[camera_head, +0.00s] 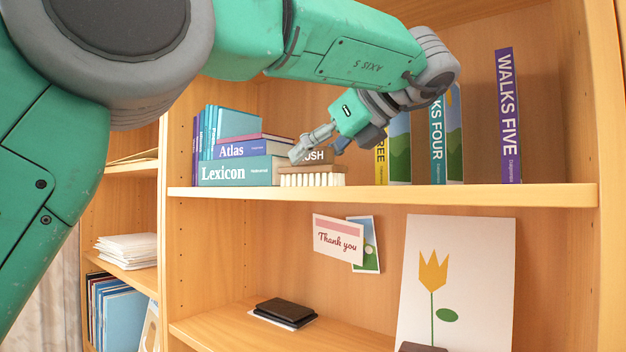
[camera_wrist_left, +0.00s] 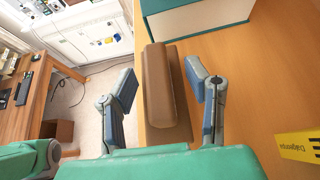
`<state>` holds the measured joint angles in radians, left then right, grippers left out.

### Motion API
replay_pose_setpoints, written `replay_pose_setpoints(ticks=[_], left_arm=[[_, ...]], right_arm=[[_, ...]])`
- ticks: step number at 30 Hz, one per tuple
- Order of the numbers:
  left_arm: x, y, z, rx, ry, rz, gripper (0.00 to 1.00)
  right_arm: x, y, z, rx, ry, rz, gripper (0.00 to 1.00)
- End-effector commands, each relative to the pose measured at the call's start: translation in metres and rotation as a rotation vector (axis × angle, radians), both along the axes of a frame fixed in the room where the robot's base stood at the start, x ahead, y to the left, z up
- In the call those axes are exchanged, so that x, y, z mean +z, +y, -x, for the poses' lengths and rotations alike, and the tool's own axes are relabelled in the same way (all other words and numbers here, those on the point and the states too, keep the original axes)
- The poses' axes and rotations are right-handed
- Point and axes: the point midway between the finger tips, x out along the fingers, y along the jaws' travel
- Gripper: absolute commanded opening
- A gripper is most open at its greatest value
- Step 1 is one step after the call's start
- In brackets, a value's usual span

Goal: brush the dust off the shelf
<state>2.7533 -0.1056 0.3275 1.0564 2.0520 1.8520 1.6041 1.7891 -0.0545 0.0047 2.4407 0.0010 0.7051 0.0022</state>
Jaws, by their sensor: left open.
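The brush (camera_head: 315,170) has a brown wooden back and pale bristles. It lies bristles down at the front edge of the shelf (camera_head: 420,194), just right of the Lexicon book. My left gripper (camera_head: 318,146) reaches down to it from the right; its jaws are open. In the left wrist view the brush's brown back (camera_wrist_left: 160,85) lies between the two spread fingers, with a gap visible on each side. Part of a label ending in "USH" shows above the bristles, partly covered by the gripper. I cannot make out dust on the shelf. My right gripper is not in view.
The Lexicon book (camera_head: 235,171) and Atlas book (camera_head: 250,149) lie stacked left of the brush. Upright books, including Walks Four (camera_head: 437,140) and Walks Five (camera_head: 508,115), stand to the right. The shelf below holds a tulip picture (camera_head: 470,260) and dark flat items (camera_head: 286,311).

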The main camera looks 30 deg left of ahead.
Motion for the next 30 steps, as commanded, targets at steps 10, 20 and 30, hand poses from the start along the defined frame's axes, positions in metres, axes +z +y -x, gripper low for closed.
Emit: replay_pose_setpoints(ticks=[10,20,30], left_arm=[[0.001,-0.002,0.000,-0.001,0.001,-0.001,0.00],[0.007,0.000,0.000,-0.001,0.000,0.000,0.00],[0.035,-0.002,0.000,0.000,-0.001,0.000,0.00]], right_arm=[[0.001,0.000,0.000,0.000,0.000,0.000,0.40],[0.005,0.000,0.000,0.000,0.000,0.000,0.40],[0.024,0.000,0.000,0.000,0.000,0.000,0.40]])
